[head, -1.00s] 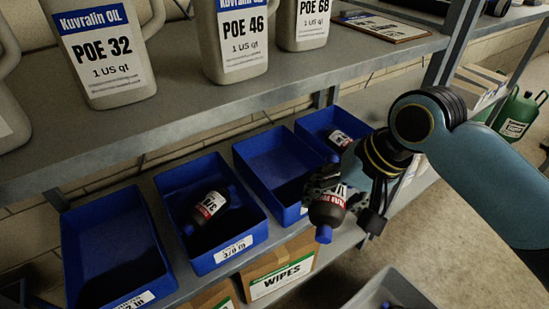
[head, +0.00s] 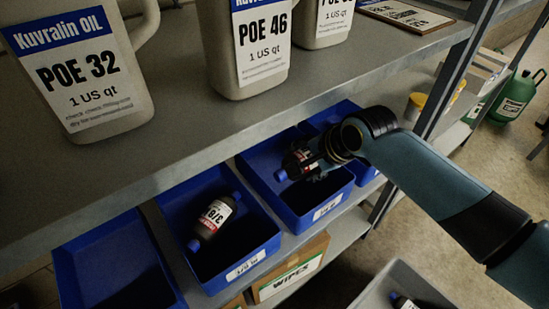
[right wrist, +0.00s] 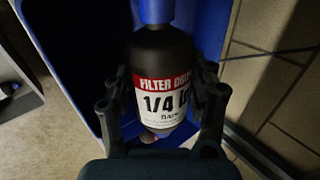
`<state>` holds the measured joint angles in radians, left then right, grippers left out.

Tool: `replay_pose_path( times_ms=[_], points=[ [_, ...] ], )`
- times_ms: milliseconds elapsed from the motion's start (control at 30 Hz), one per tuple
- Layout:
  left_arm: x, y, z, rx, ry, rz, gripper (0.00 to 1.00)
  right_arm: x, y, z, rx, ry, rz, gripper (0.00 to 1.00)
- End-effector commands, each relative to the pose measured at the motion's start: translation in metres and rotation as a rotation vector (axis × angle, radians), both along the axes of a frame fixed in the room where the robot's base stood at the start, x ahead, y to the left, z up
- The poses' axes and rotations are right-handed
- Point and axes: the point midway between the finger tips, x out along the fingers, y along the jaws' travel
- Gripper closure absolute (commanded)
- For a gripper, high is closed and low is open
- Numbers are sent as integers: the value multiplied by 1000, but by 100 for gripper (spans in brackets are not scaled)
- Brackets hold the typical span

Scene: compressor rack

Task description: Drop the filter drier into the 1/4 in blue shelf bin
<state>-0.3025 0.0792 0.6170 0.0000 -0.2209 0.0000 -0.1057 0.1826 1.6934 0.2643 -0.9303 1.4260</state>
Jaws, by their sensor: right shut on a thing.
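My right gripper (head: 315,160) is shut on a dark filter drier (head: 297,163), over a blue shelf bin (head: 325,214) third from the left. I cannot read that bin's front label clearly. In the right wrist view the gripper's (right wrist: 160,95) two fingers clasp the drier (right wrist: 162,70), whose red and white label reads 1/4. Its blue end cap points away from my wrist, and blue bin walls (right wrist: 75,60) lie beyond it. In the head view the drier appears at the bin's mouth; its exact height is hard to tell. My left gripper is not in view.
To the left, a blue bin (head: 262,250) holds a 3/8 drier (head: 215,217), and another blue bin (head: 65,270) looks empty. A blue bin (head: 345,108) is partly hidden behind my arm. The upper shelf (head: 200,125) with oil jugs (head: 75,60) overhangs the bins. A grey tote (head: 375,285) stands below.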

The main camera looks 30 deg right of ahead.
Motion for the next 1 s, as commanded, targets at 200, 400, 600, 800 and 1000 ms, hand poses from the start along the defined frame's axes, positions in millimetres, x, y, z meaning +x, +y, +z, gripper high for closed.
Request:
replay_pose_path(
  times_ms=[200, 400, 600, 800, 1000],
  points=[
    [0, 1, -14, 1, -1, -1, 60, 61, 9, -1, 1, -4, 1, 94],
    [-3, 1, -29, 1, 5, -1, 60, 82, 12, -27, -1, 4, 0, 94],
    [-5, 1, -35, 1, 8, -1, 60, 88, 12, -41, -1, 0, 1, 94],
    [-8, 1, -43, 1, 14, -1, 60, 102, 15, -54, -10, 69, 2, 94],
    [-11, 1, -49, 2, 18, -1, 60, 113, 16, -54, -40, 286, 2, 94]
  ],
)
